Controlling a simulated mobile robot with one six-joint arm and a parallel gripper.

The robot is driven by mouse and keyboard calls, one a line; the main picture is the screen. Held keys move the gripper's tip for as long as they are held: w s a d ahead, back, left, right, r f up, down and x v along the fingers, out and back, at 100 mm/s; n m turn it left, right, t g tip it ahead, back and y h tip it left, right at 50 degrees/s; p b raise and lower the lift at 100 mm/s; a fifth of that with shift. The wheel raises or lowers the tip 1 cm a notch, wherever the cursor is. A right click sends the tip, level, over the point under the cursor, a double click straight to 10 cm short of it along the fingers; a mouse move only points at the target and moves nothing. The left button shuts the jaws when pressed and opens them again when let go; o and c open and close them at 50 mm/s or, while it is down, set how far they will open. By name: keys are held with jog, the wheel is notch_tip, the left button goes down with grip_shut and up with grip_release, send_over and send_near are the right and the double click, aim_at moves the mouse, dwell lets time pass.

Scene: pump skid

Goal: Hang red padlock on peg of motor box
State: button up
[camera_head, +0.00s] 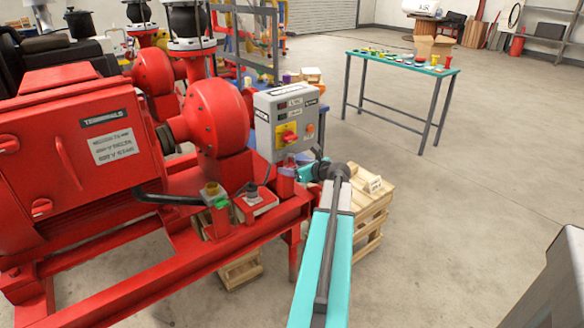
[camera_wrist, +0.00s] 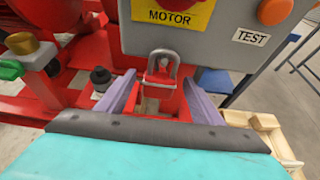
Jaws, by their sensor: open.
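The grey motor box (camera_head: 288,120) stands on the red skid, with a yellow plate and red switch on its front. In the wrist view the box (camera_wrist: 222,48) fills the top, with its MOTOR label. The red padlock (camera_wrist: 160,100) is upright just below the box's lower edge, its metal shackle (camera_wrist: 162,56) up. A small piece shows inside the shackle loop, probably the peg; whether it bears the padlock I cannot tell. My gripper (camera_wrist: 162,98) is open, one finger on each side of the padlock, with gaps visible. In the head view my arm partly hides this spot.
A green-and-yellow valve-like part (camera_head: 213,194) and a black knob (camera_head: 252,190) sit on the skid left of the gripper. A wooden crate (camera_head: 372,205) stands below right. A green-topped table (camera_head: 405,62) is farther back. The floor to the right is clear.

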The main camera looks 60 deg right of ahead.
jog(key=v, duration=1.2)
jog(key=shift+d, duration=0.1)
